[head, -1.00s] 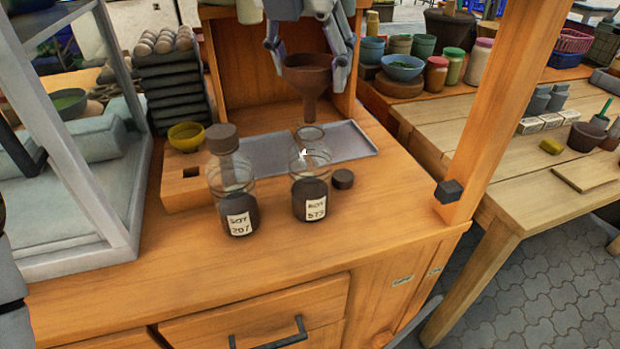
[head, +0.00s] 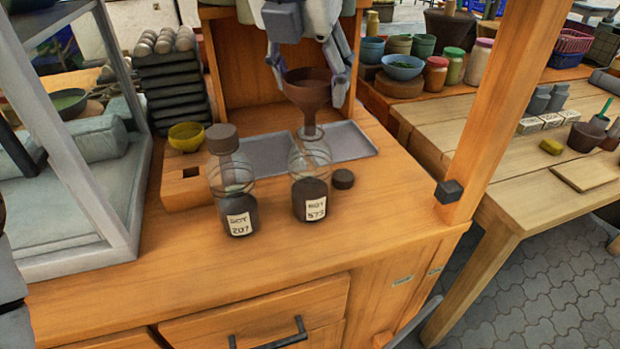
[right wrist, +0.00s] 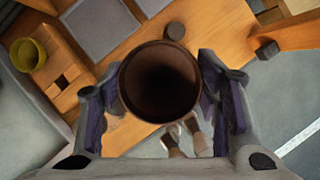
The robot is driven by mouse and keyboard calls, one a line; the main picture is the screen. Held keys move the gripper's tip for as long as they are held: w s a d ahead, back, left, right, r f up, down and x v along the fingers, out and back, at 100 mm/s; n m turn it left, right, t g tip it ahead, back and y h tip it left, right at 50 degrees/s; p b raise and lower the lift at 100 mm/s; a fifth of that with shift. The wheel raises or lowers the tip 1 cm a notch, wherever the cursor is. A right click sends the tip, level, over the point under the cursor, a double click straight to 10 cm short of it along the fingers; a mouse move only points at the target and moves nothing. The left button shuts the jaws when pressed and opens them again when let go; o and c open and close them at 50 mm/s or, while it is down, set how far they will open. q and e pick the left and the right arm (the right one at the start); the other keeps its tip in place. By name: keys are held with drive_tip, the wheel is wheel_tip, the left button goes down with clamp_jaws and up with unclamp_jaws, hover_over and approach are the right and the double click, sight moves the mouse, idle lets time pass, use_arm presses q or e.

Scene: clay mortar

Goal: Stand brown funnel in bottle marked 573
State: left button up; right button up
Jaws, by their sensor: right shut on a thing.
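The brown funnel (head: 307,88) is upright in my right gripper (head: 312,84), whose fingers are shut on its cone from both sides. In the right wrist view I look down into the funnel's wide mouth (right wrist: 160,80), between the two fingers (right wrist: 163,92). The clear bottle marked 573 (head: 311,190) stands upright and uncapped on the wooden counter, with dark contents. The funnel's spout reaches the bottle's neck and seems to be in its mouth; how deep is hard to tell. My left gripper is not in view.
A capped bottle marked 207 (head: 235,190) stands just left of it. A loose dark cap (head: 343,179) lies to the right. A grey tray (head: 355,143) lies behind, a yellow bowl (head: 186,137) at left. A wooden post (head: 490,110) rises at right. The front counter is clear.

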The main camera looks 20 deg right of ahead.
drive_tip(key=o, duration=1.1)
drive_tip(key=v, duration=0.7)
drive_tip(key=shift+r, duration=0.25)
